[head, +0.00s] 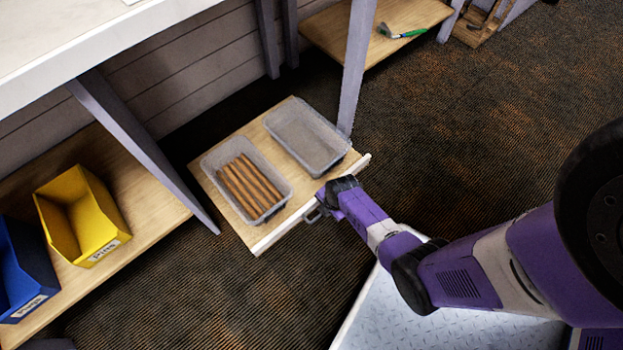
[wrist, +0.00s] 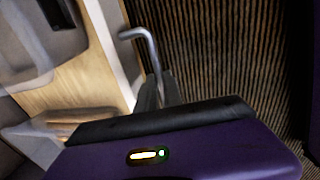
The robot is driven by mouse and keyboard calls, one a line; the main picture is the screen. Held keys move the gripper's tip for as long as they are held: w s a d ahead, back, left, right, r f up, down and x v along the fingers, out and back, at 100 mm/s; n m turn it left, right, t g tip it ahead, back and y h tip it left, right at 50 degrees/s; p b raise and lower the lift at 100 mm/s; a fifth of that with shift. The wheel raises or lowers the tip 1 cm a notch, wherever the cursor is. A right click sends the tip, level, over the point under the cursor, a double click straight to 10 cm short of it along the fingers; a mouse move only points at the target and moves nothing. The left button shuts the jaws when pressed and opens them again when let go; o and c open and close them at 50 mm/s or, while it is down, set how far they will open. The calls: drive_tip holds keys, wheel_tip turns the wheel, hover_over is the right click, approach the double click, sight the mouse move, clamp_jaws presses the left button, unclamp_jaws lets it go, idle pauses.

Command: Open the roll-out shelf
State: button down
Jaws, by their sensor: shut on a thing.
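The roll-out shelf (head: 240,223) is a wooden board with a pale front edge, and it sticks out from under the white bench. Its grey bar handle (head: 313,216) is on the front edge, and the handle also shows in the wrist view (wrist: 141,36). My gripper (head: 327,196) is at the shelf front. In the wrist view my gripper's dark fingers (wrist: 158,92) are shut on the near end of the handle. The fingertips are partly hidden in the head view.
Two clear bins stand on the shelf, one (head: 225,151) with several brown sticks and one empty-looking (head: 310,125). A yellow bin (head: 88,205) and a blue bin (head: 20,275) are on a lower shelf at left. A grey post (head: 357,65) stands beside the shelf.

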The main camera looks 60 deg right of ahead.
drive_tip(key=s+a+p, duration=0.3)
drive_tip(key=s, duration=1)
drive_tip(key=shift+s+a, duration=0.3)
drive_tip(key=shift+a, duration=0.1)
drive_tip(key=c, duration=1.5)
unclamp_jaws()
drive_tip(key=shift+w, duration=0.1)
wheel_tip(320, 180, up, 8)
drive_tip(key=s+p, duration=0.1)
drive_tip(key=p, duration=0.3)
drive_tip(key=shift+s+a+f, duration=0.2)
drive_tip(key=shift+s+a, duration=0.05)
drive_tip(key=shift+s, duration=0.05)
